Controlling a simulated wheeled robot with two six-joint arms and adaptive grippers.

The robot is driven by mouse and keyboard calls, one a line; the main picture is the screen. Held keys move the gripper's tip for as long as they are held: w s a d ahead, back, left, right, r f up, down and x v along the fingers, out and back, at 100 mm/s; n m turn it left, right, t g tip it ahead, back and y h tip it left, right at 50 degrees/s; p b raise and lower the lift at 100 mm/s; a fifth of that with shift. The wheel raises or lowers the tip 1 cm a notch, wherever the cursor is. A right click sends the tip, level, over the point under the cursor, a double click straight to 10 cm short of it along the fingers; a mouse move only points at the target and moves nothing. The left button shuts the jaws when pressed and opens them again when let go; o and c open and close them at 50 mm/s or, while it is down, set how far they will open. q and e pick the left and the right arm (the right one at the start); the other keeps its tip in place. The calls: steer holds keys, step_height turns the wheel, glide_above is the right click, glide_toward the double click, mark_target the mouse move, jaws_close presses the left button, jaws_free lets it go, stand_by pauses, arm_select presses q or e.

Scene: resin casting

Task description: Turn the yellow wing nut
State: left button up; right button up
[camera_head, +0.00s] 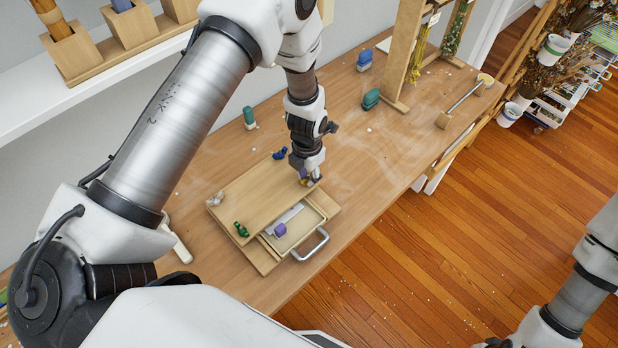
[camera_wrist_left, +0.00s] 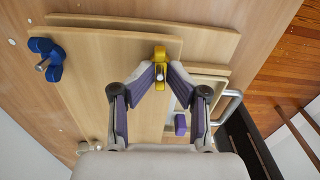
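The yellow wing nut (camera_wrist_left: 160,52) sits on a bolt at a corner of the wooden board (camera_head: 238,196). It shows in the head view as a small bit of yellow (camera_head: 303,181), mostly hidden by the gripper. My left gripper (camera_wrist_left: 161,72) reaches down over that corner, its purple-padded fingertips closed in on both sides of the yellow wing nut and seemingly touching it. A blue wing nut (camera_head: 281,153), a green one (camera_head: 241,229) and a pale one (camera_head: 215,199) sit at the other corners. My right arm enters at lower right; its gripper is outside the picture.
Beside the board, a tray with a metal handle (camera_head: 312,246) holds a purple piece (camera_head: 280,230). Green (camera_head: 249,117) and blue (camera_head: 364,60) objects and a mallet (camera_head: 463,102) lie on the table. A wooden stand (camera_head: 405,50) rises at the back.

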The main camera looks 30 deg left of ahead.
arm_select(q)
steer(key=shift+w+r+p, duration=0.1)
steer(key=shift+r+p, duration=0.3)
steer(key=shift+r, duration=0.15)
step_height(320, 180, up, 3)
steer(key=shift+w+f+p, duration=0.1)
steer(key=shift+f+p, duration=0.1)
steer(key=shift+p, duration=0.8)
